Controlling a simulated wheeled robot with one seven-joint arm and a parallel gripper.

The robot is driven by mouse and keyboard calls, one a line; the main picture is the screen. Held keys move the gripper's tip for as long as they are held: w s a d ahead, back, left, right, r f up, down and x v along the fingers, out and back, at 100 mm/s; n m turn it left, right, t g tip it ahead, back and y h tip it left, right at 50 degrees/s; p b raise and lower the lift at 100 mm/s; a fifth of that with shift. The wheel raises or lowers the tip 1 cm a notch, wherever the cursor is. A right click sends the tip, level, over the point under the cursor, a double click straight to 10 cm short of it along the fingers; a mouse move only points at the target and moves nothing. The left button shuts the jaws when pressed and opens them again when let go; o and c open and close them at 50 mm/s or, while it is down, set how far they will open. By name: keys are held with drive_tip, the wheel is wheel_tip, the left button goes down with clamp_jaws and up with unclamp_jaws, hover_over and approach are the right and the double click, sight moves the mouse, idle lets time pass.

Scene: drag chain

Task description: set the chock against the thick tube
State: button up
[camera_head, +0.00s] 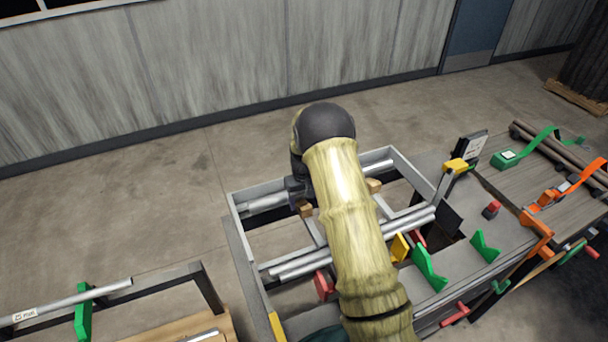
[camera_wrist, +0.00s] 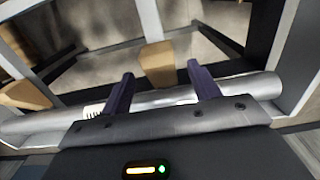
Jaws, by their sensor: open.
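A thick grey tube (camera_head: 264,203) lies along the far side of the metal frame, partly hidden by my arm. It crosses the wrist view (camera_wrist: 248,88), with a white barcode label on it. A small wooden block (camera_wrist: 157,64), which looks like the chock, sits on a crossbar beside the tube; it also shows in the head view (camera_head: 305,210). A second wooden block (camera_wrist: 24,94) is at the left of the wrist view and right of my arm in the head view (camera_head: 374,187). My gripper (camera_wrist: 160,72) is open, its fingers spread over the tube, pointing toward the first block; nothing is gripped.
Two thinner tubes (camera_head: 412,220) lie across the near part of the frame (camera_head: 236,212). Green brackets (camera_head: 428,268), a yellow plate (camera_head: 400,247) and red parts (camera_head: 323,285) stand nearby. A bench with straps (camera_head: 540,185) is at right. Floor beyond the frame is clear.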

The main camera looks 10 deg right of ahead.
wheel_tip(320, 180, up, 14)
drive_tip(key=b, duration=0.2)
drive_tip(key=shift+r, duration=0.25)
idle(0.7)
drive_tip(key=s+r+m+t, duration=0.1)
drive_tip(key=s+m+t, duration=0.1)
drive_tip(key=s, duration=2.6)
drive_tip(key=shift+d+r+t, duration=0.2)
drive_tip(key=shift+r+t, duration=0.1)
drive_tip(key=shift+r, duration=0.1)
drive_tip(key=shift+s, duration=0.1)
